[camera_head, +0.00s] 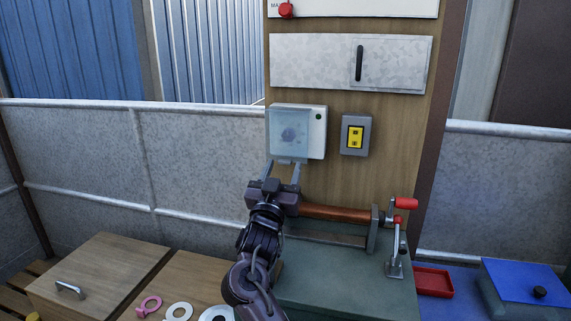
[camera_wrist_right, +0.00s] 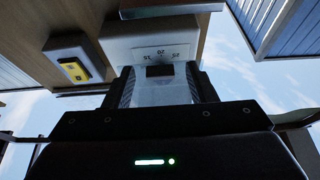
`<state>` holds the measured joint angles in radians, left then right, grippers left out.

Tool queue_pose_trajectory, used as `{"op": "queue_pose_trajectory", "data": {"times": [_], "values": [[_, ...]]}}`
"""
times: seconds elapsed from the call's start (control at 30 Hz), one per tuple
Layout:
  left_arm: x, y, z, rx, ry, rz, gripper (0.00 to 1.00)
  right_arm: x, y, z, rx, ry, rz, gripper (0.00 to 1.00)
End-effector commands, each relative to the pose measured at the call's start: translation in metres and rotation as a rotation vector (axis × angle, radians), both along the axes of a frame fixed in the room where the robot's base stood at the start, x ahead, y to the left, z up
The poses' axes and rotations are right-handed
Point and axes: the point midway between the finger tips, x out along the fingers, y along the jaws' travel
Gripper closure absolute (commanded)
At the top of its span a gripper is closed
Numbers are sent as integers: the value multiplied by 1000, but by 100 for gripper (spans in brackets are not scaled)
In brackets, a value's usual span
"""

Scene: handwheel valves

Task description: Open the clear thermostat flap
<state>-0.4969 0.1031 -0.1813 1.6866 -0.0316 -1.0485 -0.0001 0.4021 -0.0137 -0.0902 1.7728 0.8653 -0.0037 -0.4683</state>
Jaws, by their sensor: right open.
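The thermostat is a white box (camera_head: 318,142) on the wooden panel, with a pale see-through flap (camera_head: 289,128) over its front and a round dial faintly visible behind. The flap looks closed. My right gripper (camera_head: 283,166) is open, fingers pointing up at the flap's lower edge. In the right wrist view the picture is upside down: the open fingers (camera_wrist_right: 160,76) stand on either side of the clear flap (camera_wrist_right: 162,93), with a small dark tab between them and scale numbers behind. I cannot tell whether the fingers touch the flap. My left gripper is not in view.
Below are a copper pipe (camera_head: 338,213), a red-handled lever (camera_head: 404,204) and a red tray (camera_head: 433,281).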

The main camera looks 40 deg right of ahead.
Motion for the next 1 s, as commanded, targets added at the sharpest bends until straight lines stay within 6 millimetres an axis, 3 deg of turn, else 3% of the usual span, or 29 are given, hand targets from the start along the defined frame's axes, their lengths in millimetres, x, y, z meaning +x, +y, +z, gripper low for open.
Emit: {"op": "queue_pose_trajectory", "data": {"times": [0.3, 0.7, 1.0], "values": [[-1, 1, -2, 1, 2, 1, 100, 0, 0, 1, -1, -1, 0, 49], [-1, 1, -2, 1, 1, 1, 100, 0, 0, 1, -1, -1, 0, 100], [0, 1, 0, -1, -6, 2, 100, -1, 0, 2, 4, 3, 0, 100]]}}
